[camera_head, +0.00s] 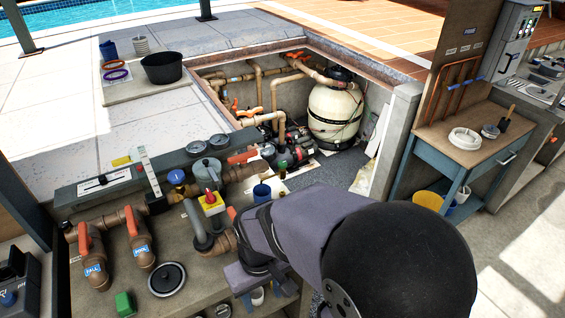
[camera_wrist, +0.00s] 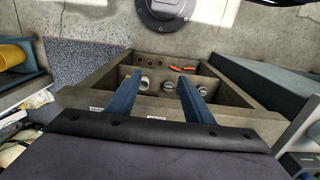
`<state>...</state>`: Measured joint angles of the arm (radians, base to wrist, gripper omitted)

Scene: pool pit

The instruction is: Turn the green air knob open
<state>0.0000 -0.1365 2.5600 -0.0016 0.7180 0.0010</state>
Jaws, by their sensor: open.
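A small green block-shaped knob (camera_head: 124,304) stands on the concrete bench at the lower left of the head view, left of a round black lid (camera_head: 167,279). Another small green part (camera_head: 282,166) shows by the pump pipework; I cannot tell from the pictures which one is the air knob. My gripper shows in the wrist view with two blue fingers (camera_wrist: 158,97) spread apart and nothing between them. It is over a divided box (camera_wrist: 232,92) holding small fittings. No green knob shows in the wrist view. In the head view my arm hides part of the bench's right end.
Brown pipes with red-handled valves (camera_head: 85,240) stand at the bench's left. A red and yellow switch (camera_head: 211,202) and grey bent pipe (camera_head: 198,228) rise mid-bench. A cream filter tank (camera_head: 335,113) sits in the pit behind. A blue side table (camera_head: 460,150) stands right.

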